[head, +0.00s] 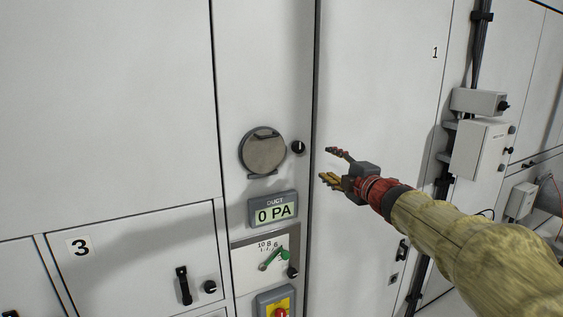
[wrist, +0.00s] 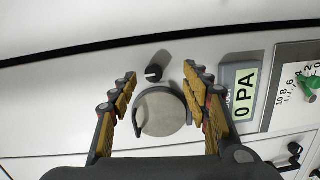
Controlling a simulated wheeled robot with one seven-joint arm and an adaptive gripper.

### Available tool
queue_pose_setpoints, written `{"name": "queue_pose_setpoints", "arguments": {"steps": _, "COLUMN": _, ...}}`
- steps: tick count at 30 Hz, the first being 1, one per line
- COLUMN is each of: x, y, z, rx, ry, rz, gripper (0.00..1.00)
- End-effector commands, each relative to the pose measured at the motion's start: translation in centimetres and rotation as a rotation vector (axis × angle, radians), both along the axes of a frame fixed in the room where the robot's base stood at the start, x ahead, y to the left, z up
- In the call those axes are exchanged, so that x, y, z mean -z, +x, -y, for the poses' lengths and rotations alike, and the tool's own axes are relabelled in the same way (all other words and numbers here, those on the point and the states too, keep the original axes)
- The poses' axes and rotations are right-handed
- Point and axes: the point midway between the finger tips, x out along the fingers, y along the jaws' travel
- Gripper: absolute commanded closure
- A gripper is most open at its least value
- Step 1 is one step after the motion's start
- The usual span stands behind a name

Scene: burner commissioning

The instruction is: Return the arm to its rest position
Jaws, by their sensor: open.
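My gripper (head: 331,166) is open and empty in front of the white cabinet panel (head: 365,80), to the right of the round grey cover (head: 263,152) in the head view. My arm (head: 440,225) reaches in from the lower right. In the wrist view my gripper (wrist: 160,90) shows its two fingers spread apart. The round grey cover (wrist: 161,112) and a small black knob (wrist: 153,73) show between and beyond them. I cannot tell the exact gap to the panel, but no finger is seen closed on anything.
A display (head: 272,210) reads 0 PA below the cover. Under it are a dial with a green pointer (head: 270,258) and a red button (head: 281,313) on yellow. A door marked 3 (head: 140,260) is at lower left. Grey boxes (head: 482,148) and dark conduit stand at right, near my arm.

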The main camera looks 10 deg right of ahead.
Motion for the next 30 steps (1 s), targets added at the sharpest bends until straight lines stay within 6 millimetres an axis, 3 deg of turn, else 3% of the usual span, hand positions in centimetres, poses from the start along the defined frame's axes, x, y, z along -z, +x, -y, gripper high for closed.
{"name": "queue_pose_setpoints", "arguments": {"steps": 2, "x": 3.0, "y": 0.1, "z": 3.1, "rx": 0.128, "ry": 0.099, "rz": -0.085, "gripper": 0.52}}
{"name": "queue_pose_setpoints", "arguments": {"steps": 5, "x": 7.4, "y": -1.7, "z": 7.5, "rx": 0.335, "ry": 0.268, "rz": -0.208, "gripper": 0.52}}
{"name": "queue_pose_setpoints", "arguments": {"steps": 8, "x": 11.3, "y": -5.9, "z": 10.3, "rx": 0.539, "ry": 0.449, "rz": -0.323, "gripper": 0.52}}
{"name": "queue_pose_setpoints", "arguments": {"steps": 11, "x": 15.2, "y": -11.5, "z": 11.0, "rx": 0.724, "ry": 0.627, "rz": -0.443, "gripper": 0.52}}
{"name": "queue_pose_setpoints", "arguments": {"steps": 14, "x": 18.6, "y": -17.5, "z": 10.0, "rx": 0.875, "ry": 0.781, "rz": -0.558, "gripper": 0.52}}
{"name": "queue_pose_setpoints", "arguments": {"steps": 17, "x": 21.5, "y": -23.5, "z": 7.9, "rx": 0.994, "ry": 0.915, "rz": -0.671, "gripper": 0.52}}
{"name": "queue_pose_setpoints", "arguments": {"steps": 24, "x": 26.2, "y": -37.1, "z": -0.1, "rx": 1.152, "ry": 1.161, "rz": -0.938, "gripper": 0.52}}
{"name": "queue_pose_setpoints", "arguments": {"steps": 27, "x": 26.9, "y": -41.4, "z": -3.6, "rx": 1.132, "ry": 1.221, "rz": -1.016, "gripper": 0.52}}
{"name": "queue_pose_setpoints", "arguments": {"steps": 30, "x": 26.2, "y": -42.7, "z": -5.2, "rx": 1.067, "ry": 1.246, "rz": -1.011, "gripper": 0.52}}
